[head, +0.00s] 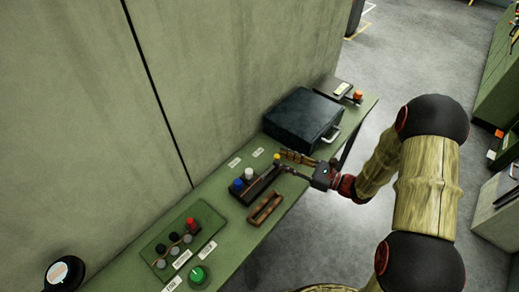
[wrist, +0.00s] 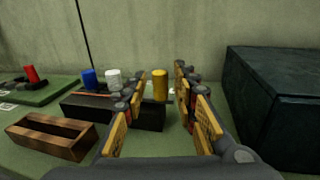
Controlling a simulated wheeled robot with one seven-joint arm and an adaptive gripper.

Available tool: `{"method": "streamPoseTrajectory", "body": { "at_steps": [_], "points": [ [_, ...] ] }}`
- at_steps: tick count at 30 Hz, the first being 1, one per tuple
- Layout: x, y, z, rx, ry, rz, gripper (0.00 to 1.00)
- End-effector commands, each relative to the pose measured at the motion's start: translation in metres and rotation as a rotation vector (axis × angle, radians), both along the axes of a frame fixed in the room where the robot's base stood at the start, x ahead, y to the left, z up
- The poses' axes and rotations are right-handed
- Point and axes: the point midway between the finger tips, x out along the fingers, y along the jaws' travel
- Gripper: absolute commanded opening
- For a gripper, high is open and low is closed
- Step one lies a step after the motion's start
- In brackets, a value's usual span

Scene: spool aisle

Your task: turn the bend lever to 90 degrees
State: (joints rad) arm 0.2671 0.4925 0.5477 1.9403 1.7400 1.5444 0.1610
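A dark block (wrist: 82,105) carries a blue (wrist: 89,79), a white (wrist: 113,79) and a yellow upright cylinder (wrist: 160,85). In the head view the yellow cylinder (head: 277,157) stands at the block's right end. No part is marked as the bend lever; I cannot tell whether the yellow cylinder is its handle. My gripper (head: 284,161) is open close by the yellow cylinder. In the wrist view this cylinder shows in the gap between the fingers, with no visible contact. The lever's angle cannot be read.
A wooden tray (head: 263,217) lies in front of the block. A dark case (head: 296,122) stands to the right. A panel with a red cylinder (head: 191,224) and a green knob (head: 198,275) are nearer left. A wall backs the green bench (head: 225,233).

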Motion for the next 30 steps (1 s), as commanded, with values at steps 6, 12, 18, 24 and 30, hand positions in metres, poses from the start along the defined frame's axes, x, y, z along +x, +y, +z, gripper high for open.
{"method": "streamPoseTrajectory", "body": {
  "at_steps": [6,12,18,24,30],
  "points": [
    [0.006,0.012,-0.001,-0.002,-0.001,0.002,0.28],
    [0.018,0.041,-0.001,-0.002,-0.004,0.004,0.28],
    [0.029,0.063,-0.001,-0.002,-0.002,0.003,0.28],
    [0.033,0.07,0.0,-0.002,-0.002,0.0,0.28],
    [0.033,0.07,0.001,-0.002,-0.001,0.0,0.28]
  ]
}}
